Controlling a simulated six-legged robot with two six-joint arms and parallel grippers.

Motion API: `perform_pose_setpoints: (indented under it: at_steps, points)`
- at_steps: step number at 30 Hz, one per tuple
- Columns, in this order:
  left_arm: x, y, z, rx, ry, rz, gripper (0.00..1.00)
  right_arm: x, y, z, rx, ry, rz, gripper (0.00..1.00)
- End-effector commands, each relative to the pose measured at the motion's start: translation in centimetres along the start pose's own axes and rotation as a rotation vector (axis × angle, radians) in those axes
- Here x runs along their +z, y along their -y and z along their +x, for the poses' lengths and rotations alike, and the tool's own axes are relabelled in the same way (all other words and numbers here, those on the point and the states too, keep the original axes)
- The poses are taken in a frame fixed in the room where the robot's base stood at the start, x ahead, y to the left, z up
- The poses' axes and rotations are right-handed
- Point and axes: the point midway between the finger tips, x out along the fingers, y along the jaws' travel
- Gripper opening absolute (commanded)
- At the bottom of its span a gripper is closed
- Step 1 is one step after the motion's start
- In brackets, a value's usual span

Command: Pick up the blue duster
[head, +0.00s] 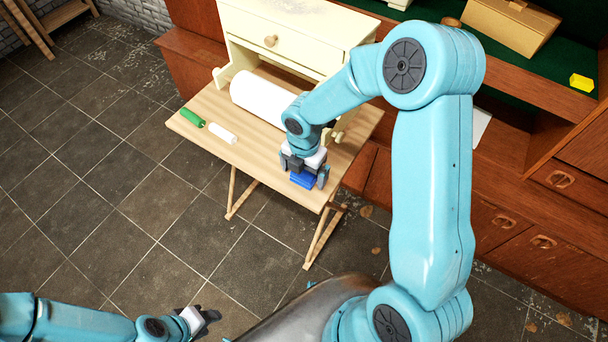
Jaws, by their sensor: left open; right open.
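The blue duster (303,180) lies near the front right edge of the small wooden table (186,127). My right gripper (304,177) is directly over it, pointing down, with its dark fingers apart on either side of the duster. I cannot tell whether the fingers touch it. The gripper hides the back part of the duster. My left gripper (211,316) is low at the bottom of the head view, open and empty, over the floor and well away from the table.
A white paper roll (262,95) in a cream stand with a drawer (290,38) fills the table's back. A green marker (192,117) and a white one (222,133) lie at its left. A brown wall unit (500,222) stands behind and right.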

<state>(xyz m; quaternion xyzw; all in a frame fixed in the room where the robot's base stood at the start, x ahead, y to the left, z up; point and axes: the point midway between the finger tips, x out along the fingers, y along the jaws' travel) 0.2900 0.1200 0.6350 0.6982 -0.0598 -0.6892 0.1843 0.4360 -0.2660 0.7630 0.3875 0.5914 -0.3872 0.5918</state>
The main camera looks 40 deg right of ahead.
Motion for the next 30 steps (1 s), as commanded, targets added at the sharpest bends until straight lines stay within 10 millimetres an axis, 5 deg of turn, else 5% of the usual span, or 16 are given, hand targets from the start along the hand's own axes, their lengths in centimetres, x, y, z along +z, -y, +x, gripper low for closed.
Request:
perform_pose_setpoints:
  at_steps: [1, 6, 20, 30]
  points:
    - [0.0, 0.0, 0.0, 0.0, 0.0, 0.0, 0.43, 0.0, 0.0, 0.0, 0.0, 0.0, 0.0, 0.89]
    - [0.0, 0.0, 0.0, 0.0, 0.0, 0.0, 0.43, 0.0, 0.0, 0.0, 0.0, 0.0, 0.0, 0.39]
    - [0.0, -0.1, -0.3, 0.0, 0.0, 0.0, 0.43, 0.1, -0.1, -1.6, 0.002, 0.002, 0.0, 0.39]
    - [0.0, -0.5, -1.5, 0.0, 0.0, 0.0, 0.43, 0.1, -0.2, -10.6, 0.008, 0.004, 0.001, 0.39]
